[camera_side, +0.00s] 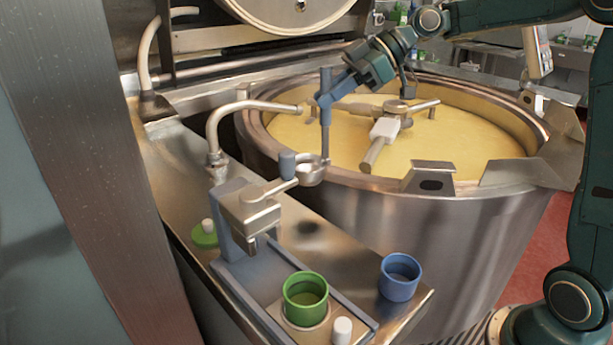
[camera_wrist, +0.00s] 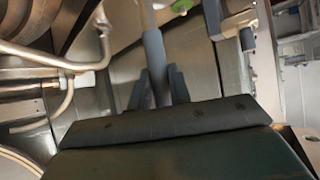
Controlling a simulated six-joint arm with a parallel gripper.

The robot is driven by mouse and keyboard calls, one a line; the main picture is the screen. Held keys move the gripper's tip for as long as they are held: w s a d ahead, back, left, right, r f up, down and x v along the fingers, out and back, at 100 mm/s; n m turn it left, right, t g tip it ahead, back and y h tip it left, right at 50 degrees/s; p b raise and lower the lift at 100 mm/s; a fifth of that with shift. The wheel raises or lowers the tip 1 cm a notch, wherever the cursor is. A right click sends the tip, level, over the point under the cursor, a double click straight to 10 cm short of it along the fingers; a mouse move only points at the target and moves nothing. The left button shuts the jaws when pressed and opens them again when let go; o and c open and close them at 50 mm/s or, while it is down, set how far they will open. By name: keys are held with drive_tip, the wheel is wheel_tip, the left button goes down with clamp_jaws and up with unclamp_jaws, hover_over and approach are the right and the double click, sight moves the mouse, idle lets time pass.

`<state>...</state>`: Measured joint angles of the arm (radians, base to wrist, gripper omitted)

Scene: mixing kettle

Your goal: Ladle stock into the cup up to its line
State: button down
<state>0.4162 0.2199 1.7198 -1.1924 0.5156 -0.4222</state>
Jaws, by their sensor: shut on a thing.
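My gripper (camera_side: 325,99) is shut on the upright blue-grey handle of the ladle (camera_side: 326,135). In the wrist view the handle (camera_wrist: 154,50) passes between the dark fingers (camera_wrist: 158,88). The steel ladle bowl (camera_side: 311,172) hangs near the kettle's near rim, beside the metal fixture; I cannot tell whether they touch. Its contents are not clear. Yellow stock (camera_side: 460,135) fills the kettle (camera_side: 420,225). A green cup (camera_side: 305,290) stands upright on the fixture's base, and a blue cup (camera_side: 400,278) stands to its right. No fill line is readable on either cup.
The metal fixture (camera_side: 250,205) with its arm and blue knob (camera_side: 287,162) rises from the steel ledge (camera_side: 190,210). A bent pipe (camera_side: 215,125) reaches the kettle rim. A mixer with a white block (camera_side: 384,130) sits in the stock. A white knob (camera_side: 342,328) is beside the green cup.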

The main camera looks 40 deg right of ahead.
drive_tip(key=w+d+m+t+h, duration=0.2)
drive_tip(key=w+d+m, duration=0.15)
drive_tip(key=d, duration=0.85)
drive_tip(key=s+d+m+t+h, duration=0.1)
drive_tip(key=d+m+h, duration=0.2)
drive_tip(key=d, duration=0.8)
drive_tip(key=s+d+m+t+h, duration=0.1)
drive_tip(key=d+m+h, duration=0.1)
drive_tip(key=d, duration=1)
drive_tip(key=s+d+r+m+t+h, duration=0.1)
drive_tip(key=s+d+m+h, duration=0.1)
drive_tip(key=d, duration=1)
drive_tip(key=shift+m+h, duration=0.8)
drive_tip(key=shift+m, duration=0.35)
drive_tip(key=shift+a+f, duration=0.1)
wheel_tip(320, 180, down, 19)
drive_tip(key=w+g, duration=0.1)
drive_tip(key=w, duration=0.1)
drive_tip(key=shift+w+a, duration=0.15)
drive_tip(key=shift+a, duration=0.2)
